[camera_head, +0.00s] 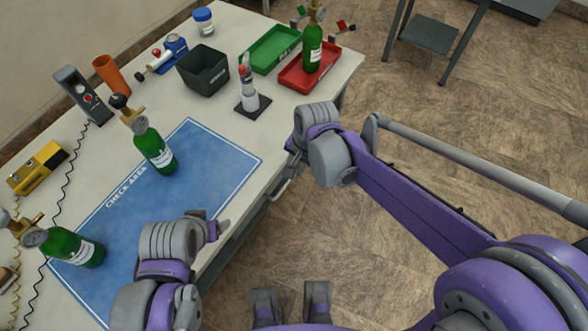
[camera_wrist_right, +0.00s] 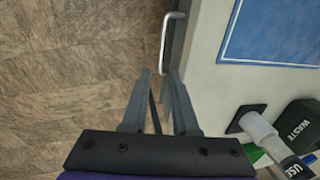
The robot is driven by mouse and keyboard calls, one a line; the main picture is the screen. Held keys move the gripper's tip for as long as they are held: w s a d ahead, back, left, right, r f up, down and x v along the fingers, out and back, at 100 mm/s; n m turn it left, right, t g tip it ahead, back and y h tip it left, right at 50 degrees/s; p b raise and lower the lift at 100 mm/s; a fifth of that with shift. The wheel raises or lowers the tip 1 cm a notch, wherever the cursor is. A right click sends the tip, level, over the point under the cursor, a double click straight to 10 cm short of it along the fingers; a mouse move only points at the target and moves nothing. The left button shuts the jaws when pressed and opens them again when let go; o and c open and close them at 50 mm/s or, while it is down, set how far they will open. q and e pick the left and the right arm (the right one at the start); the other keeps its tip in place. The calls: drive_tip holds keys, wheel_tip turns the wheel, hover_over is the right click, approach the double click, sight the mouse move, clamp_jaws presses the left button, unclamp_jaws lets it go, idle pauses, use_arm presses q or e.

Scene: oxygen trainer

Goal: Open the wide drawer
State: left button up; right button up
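The wide drawer's grey front (camera_head: 232,252) runs under the table's front edge, mostly hidden by my left arm. A pale bar handle (camera_head: 281,188) stands out from the front near its right end; it also shows in the right wrist view (camera_wrist_right: 168,40). The drawer looks shut. My right gripper (camera_wrist_right: 159,73) is open at the handle, with the handle's near end between or just beyond the fingertips; I cannot tell if they touch. My left gripper (camera_head: 210,222) is over the blue mat's front edge, its fingertips apart, and seems empty.
The blue check-area mat (camera_head: 215,160) bears a green bottle (camera_head: 155,150); another (camera_head: 80,248) lies at its left. A dark waste bin (camera_head: 204,70), a green tray (camera_head: 268,48) and a red tray (camera_head: 300,78) stand at the back. The floor before the table is mostly clear.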

sight(287, 183)
drive_tip(key=f, duration=0.3)
drive_tip(key=w+a+f+b, duration=0.1)
drive_tip(key=f, duration=0.3)
drive_tip(key=a+f, duration=0.1)
drive_tip(key=f, duration=0.3)
drive_tip(key=shift+w+a, duration=0.1)
drive_tip(key=shift+w, duration=0.1)
drive_tip(key=shift+c, duration=0.3)
clamp_jaws()
drive_tip(key=shift+r, duration=0.1)
idle(0.6)
